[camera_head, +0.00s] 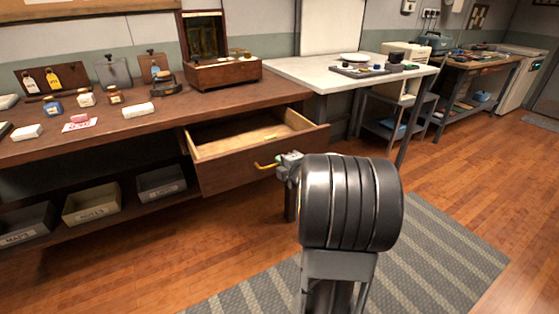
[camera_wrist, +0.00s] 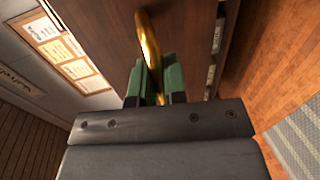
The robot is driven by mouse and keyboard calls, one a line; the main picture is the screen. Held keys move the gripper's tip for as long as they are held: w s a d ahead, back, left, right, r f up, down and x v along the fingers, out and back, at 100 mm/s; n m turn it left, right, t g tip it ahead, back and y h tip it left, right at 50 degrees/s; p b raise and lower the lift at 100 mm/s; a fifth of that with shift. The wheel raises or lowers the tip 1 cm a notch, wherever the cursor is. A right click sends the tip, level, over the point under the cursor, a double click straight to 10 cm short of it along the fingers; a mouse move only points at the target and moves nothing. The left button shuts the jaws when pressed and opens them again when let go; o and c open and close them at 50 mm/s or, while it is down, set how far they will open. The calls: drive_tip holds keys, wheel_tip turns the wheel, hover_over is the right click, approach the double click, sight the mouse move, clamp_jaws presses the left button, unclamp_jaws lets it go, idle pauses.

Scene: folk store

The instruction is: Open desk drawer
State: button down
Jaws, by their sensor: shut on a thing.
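The desk drawer (camera_head: 238,173) is pulled out from under the brown wooden desk (camera_head: 60,152), and its pale inside shows. A small yellowish item (camera_head: 271,136) lies in it. The brass handle (camera_head: 266,166) is on the drawer's front, and it also shows in the wrist view (camera_wrist: 147,45). My gripper (camera_head: 281,162) is at the handle; in the wrist view its green-padded fingers (camera_wrist: 154,82) are shut around the handle's end. My arm hides part of the floor in front of the drawer's right side.
Grey and cream bins (camera_head: 92,203) stand on the shelf under the desk. A wooden box with an open lid (camera_head: 222,72) and several small bottles stand on the desk top. A white table (camera_head: 300,72) adjoins at the right. A grey striped mat (camera_head: 440,255) lies on the floor.

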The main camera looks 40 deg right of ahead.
drive_tip(key=shift+s, duration=0.55)
drive_tip(key=c, duration=1.2)
unclamp_jaws()
drive_tip(key=shift+w, duration=0.1)
drive_tip(key=v, duration=1.4)
drive_tip(key=shift+p, duration=0.4)
